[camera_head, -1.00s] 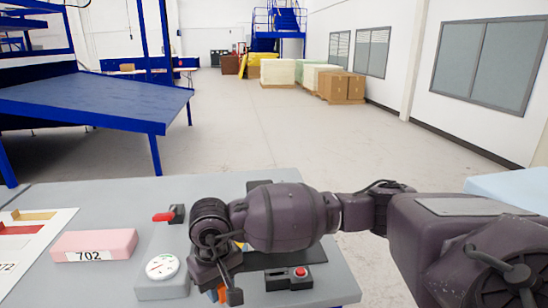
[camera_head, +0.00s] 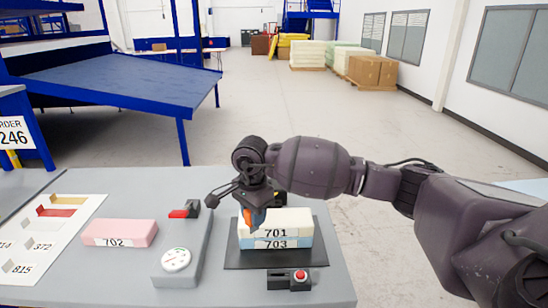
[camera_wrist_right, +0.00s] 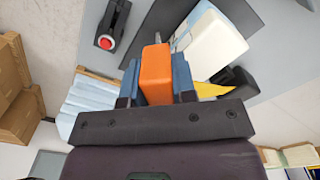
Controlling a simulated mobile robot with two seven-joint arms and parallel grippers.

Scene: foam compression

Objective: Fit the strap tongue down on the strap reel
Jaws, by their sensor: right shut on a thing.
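My right gripper (camera_head: 246,214) is shut on an orange piece (camera_wrist_right: 156,72), which looks like the strap tongue. In the head view the piece hangs at the left end of a foam stack, and I cannot tell whether it touches it. The stack is a cream block 701 (camera_head: 284,219) on a pale blue block 703 (camera_head: 291,243). A black and yellow part (camera_head: 280,198), possibly the strap reel, shows behind the stack, partly hidden by my arm. In the wrist view a black part (camera_wrist_right: 238,80) and a yellow part (camera_wrist_right: 212,90) lie right of the fingers. My left gripper is out of view.
The stack stands on a black mat (camera_head: 249,261). A red-button box (camera_head: 289,280) is in front. Left are a grey unit with a white dial (camera_head: 175,260), a red-handled lever (camera_head: 184,210), pink block 702 (camera_head: 119,233) and a marked sheet (camera_head: 38,240).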

